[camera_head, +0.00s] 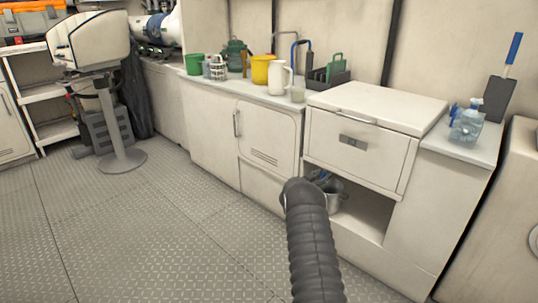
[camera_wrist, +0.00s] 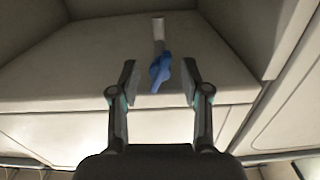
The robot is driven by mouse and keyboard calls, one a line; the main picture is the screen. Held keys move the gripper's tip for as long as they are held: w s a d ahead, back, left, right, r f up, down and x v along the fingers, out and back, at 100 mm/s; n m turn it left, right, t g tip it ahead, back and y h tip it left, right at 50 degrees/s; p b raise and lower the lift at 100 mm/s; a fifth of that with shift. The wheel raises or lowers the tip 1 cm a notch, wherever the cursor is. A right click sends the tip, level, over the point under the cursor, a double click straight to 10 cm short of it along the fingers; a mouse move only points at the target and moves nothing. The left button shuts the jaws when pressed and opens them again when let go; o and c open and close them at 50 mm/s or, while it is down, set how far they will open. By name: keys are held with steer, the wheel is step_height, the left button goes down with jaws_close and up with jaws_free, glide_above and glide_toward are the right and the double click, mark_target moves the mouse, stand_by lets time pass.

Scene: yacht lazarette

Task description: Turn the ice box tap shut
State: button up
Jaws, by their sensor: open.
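The white ice box (camera_head: 350,160) stands on the counter unit, its lid closed, above an open recess. In the wrist view the tap's blue handle (camera_wrist: 160,72) hangs from a pale stem (camera_wrist: 158,30) on the underside. My gripper (camera_wrist: 160,82) is open, with one finger on each side of the blue handle and a visible gap on both sides. In the head view a bit of blue (camera_head: 321,175) shows in the recess, above a metal pot (camera_head: 333,187). My dark arm hides part of the recess and the gripper there.
The recess (camera_head: 368,212) has walls and a top close around my gripper. Cabinet doors (camera_head: 266,140) are to the left. A clear bottle (camera_head: 466,125) stands on the right ledge, and a green and a yellow bucket (camera_head: 262,70) on the counter. Open floor (camera_head: 150,225) lies at left.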

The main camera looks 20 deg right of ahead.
steer(key=v, duration=1.4)
steer(key=w+a+r+n+t+y+b, duration=0.1)
steer(key=a+r+n+t+y+b, duration=0.1)
steer(key=a+r, duration=0.4)
steer(key=w+a+r+n+t+y+b, duration=0.2)
steer(key=a+r+t+y, duration=0.1)
steer(key=a+r+y, duration=0.3)
steer(key=shift+w+a+r+n+t, duration=0.35)
steer(key=shift+a+r, duration=0.35)
steer(key=shift+r, duration=0.55)
steer(key=shift+s, duration=0.1)
